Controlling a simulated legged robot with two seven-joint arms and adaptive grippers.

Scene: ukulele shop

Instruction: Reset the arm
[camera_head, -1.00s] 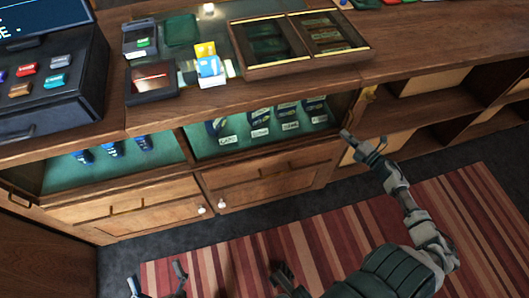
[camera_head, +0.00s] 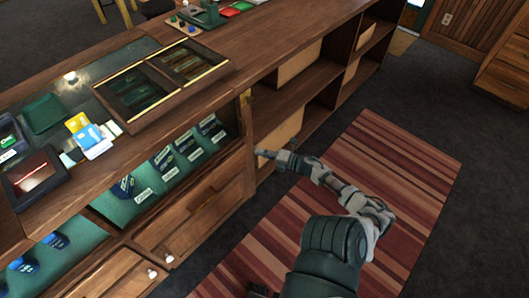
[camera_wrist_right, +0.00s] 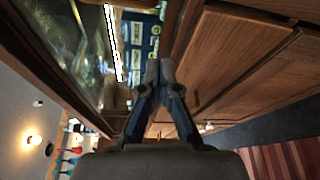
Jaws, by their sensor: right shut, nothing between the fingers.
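My right arm reaches in from the bottom of the head view over the striped rug. Its right gripper (camera_head: 268,154) points left toward the wooden counter's front, near the end of the glass display section. Its fingers are together and empty in the right wrist view (camera_wrist_right: 158,72). I cannot tell whether the fingertips touch the wood. My left gripper is not in view.
The counter (camera_head: 250,55) runs from lower left to upper right, with open shelves (camera_head: 300,90) below. The striped rug (camera_head: 390,160) and dark floor (camera_head: 460,125) are clear.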

